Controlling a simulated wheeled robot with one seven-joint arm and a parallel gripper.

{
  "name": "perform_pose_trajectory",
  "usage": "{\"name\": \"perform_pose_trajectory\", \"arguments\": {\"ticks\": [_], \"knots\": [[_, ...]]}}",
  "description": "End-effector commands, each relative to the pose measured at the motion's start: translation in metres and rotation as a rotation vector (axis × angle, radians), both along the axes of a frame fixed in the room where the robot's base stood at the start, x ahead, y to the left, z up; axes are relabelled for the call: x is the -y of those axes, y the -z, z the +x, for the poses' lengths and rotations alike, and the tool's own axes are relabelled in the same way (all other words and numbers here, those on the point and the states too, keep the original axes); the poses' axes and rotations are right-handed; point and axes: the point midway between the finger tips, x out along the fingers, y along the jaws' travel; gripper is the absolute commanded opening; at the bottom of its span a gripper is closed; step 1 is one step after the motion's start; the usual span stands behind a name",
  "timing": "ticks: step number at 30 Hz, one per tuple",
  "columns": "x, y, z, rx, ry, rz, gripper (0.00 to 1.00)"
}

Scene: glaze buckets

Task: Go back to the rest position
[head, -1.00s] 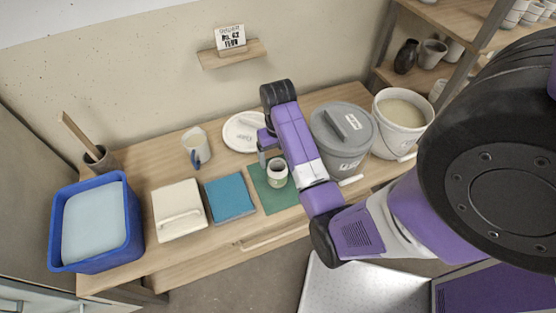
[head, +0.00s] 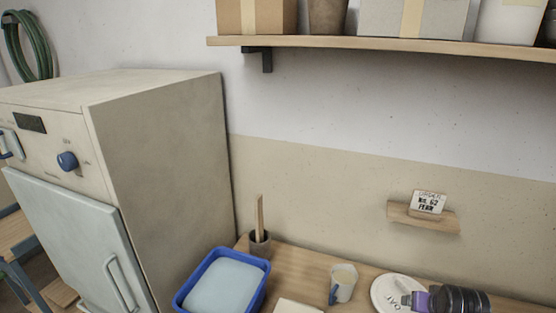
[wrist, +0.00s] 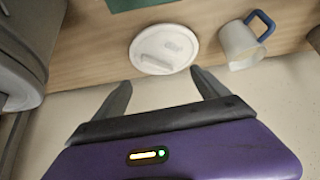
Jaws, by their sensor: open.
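My gripper (wrist: 161,76) is open in the wrist view, with nothing between its two dark fingers. Beyond the fingertips lies a round white lid (wrist: 165,49) on the wooden table. In the head view, the purple and black end of my arm shows at the bottom right edge, overlapping the right side of the lid (head: 385,293). The rest of my arm is out of that view. A sliver of a green mat (wrist: 132,4) shows at the top of the wrist view. The small cup seen earlier is out of view.
A white jug with a blue handle (head: 344,283) stands left of the lid. A blue tub (head: 190,300) and a brush pot (head: 260,246) are farther left, beside a large kiln-like cabinet (head: 165,165). A card ledge (head: 425,219) and upper shelf (head: 380,45) jut from the wall.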

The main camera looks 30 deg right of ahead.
Motion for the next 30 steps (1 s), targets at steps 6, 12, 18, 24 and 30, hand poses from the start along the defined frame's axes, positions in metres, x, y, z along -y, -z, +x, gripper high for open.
{"name": "perform_pose_trajectory", "arguments": {"ticks": [6, 12, 18, 24, 30], "knots": [[-0.053, -0.030, 0.018, 0.213, -0.167, -0.289, 0.84], [-0.134, -0.064, 0.013, 0.402, -0.333, -0.441, 0.84], [-0.221, -0.101, -0.014, 0.574, -0.482, -0.503, 0.84], [-0.297, -0.137, -0.059, 0.709, -0.607, -0.494, 0.84], [-0.355, -0.161, -0.111, 0.766, -0.711, -0.419, 0.84]]}}
